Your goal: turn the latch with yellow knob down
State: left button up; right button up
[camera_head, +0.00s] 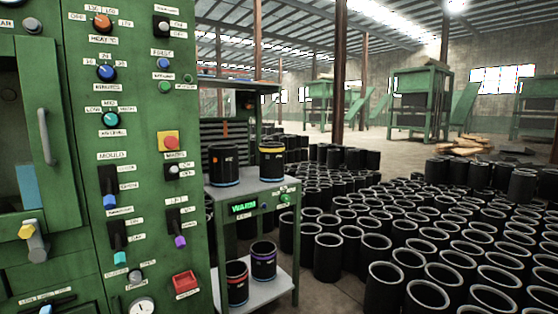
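The latch (37,246) is a grey metal piece on the green cabinet front at the lower left, below the door with the vertical grey handle. Its yellow knob (26,231) is at the upper left end of the grey part, so the knob sits higher than the rest of the latch. Neither of my grippers is in view, and nothing touches the latch.
The green cabinet (140,60) fills the left side, with several labelled knobs, switches and buttons. The door handle (46,137) juts out above the latch. A grey shelf cart (262,187) with black sleeves stands right of it. Many black sleeves (385,285) cover the floor further right.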

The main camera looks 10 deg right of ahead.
aim_at(40, 248)
jog(key=u, duration=1.35)
